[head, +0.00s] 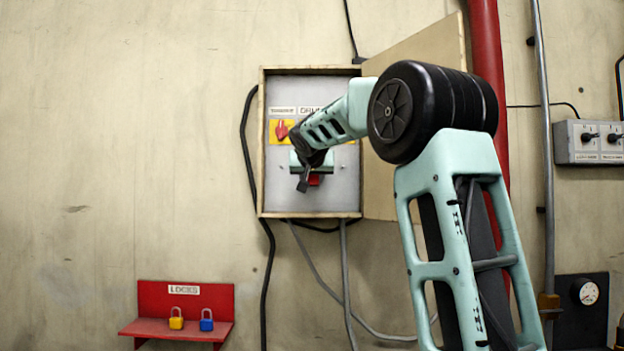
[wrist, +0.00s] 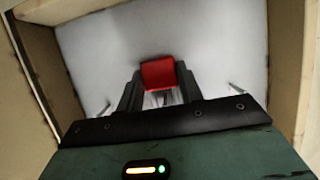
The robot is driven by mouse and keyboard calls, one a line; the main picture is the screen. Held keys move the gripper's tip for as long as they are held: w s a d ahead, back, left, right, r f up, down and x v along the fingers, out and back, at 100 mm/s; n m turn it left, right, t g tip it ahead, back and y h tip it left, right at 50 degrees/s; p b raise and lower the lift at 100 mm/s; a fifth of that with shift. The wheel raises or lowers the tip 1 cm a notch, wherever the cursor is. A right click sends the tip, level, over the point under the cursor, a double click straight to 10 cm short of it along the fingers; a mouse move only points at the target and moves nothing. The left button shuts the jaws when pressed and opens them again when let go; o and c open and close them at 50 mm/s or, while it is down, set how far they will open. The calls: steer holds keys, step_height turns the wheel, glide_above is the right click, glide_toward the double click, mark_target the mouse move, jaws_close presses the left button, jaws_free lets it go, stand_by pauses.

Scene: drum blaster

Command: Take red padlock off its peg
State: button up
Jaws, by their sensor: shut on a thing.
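The red padlock (wrist: 158,73) shows in the wrist view between the two dark fingers of my gripper (wrist: 160,95), which is shut on it. In the head view the red padlock (head: 315,180) is in the lower middle of the open wall box, partly covered by my gripper (head: 306,184). The peg is hidden, and I cannot tell whether the padlock still touches it.
The wooden-framed box (head: 262,150) has its door (head: 380,195) open to the right. A red rotary switch (head: 281,131) sits on a yellow plate inside. A red shelf (head: 150,327) at lower left holds a yellow padlock (head: 176,322) and a blue padlock (head: 207,324).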

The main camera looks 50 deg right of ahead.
steer(key=shift+s+a+r+b, duration=0.1)
steer(key=shift+s+a+b, duration=0.85)
steer(key=shift+a+b, duration=0.2)
steer(key=s+a+b, duration=0.5)
steer(key=s+a, duration=0.1)
steer(key=shift+a+r+b, duration=0.15)
steer(key=shift+a+b, duration=0.2)
steer(key=shift+a, duration=0.05)
